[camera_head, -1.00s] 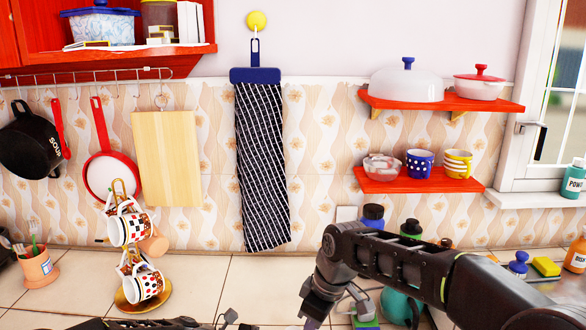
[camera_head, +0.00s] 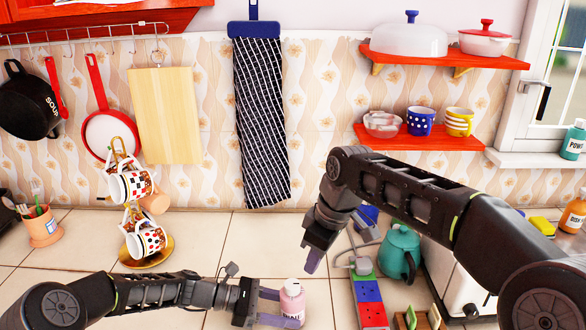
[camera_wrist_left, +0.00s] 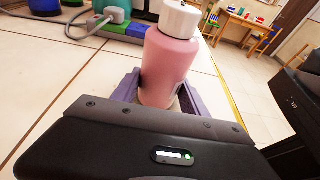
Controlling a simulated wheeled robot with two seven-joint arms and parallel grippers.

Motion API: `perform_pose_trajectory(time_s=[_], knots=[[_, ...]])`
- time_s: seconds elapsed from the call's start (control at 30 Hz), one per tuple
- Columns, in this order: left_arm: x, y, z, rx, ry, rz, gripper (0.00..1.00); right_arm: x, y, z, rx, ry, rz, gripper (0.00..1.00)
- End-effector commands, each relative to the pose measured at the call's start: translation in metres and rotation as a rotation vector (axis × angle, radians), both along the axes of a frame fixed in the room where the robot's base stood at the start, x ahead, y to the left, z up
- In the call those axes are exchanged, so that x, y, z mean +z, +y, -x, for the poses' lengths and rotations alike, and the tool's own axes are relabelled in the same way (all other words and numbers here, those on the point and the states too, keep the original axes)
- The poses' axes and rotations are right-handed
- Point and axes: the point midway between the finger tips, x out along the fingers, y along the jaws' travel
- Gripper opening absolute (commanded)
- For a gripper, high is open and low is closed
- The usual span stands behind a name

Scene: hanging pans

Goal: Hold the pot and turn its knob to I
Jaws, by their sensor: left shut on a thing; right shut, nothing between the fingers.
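My left gripper (camera_head: 282,306) is shut on a pink bottle (camera_head: 292,300) with a white cap near the front of the counter. In the left wrist view the bottle (camera_wrist_left: 170,60) is upright between the purple fingers (camera_wrist_left: 188,98). My right gripper (camera_head: 314,258) is shut and empty, pointing down above the counter, behind and right of the bottle. A teal pot (camera_head: 400,252) with a lid stands on the counter right of my right gripper, apart from both grippers. My right arm passes close above it. No "I" mark can be read on it.
A power strip (camera_head: 368,290) with green, blue and red sections and a plugged-in grey cable lies between my right gripper and the pot. A cup rack (camera_head: 150,250) stands at left. A white appliance (camera_head: 465,285) stands at right.

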Motion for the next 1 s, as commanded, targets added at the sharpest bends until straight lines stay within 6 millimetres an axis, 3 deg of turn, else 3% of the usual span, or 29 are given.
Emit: perform_pose_trajectory(time_s=[0.4,0.43,0.7,1.0], knots=[[-0.0012,0.0009,-0.0002,0.001,0.001,-0.002,0.09,0.0034,0.0001,0.0002,0.000,0.000,0.000,0.00],[-0.0013,0.0009,-0.0002,0.002,0.000,-0.002,0.54,0.0034,0.0000,0.0001,0.000,0.000,0.000,0.00],[-0.0005,0.0004,-0.0001,0.001,0.001,-0.001,0.76,0.0033,0.0000,0.0001,0.000,0.000,0.000,0.00],[0.0001,0.0012,-0.0001,0.001,0.000,0.000,0.77,0.0033,0.0000,0.0001,0.000,0.000,0.000,0.00]])
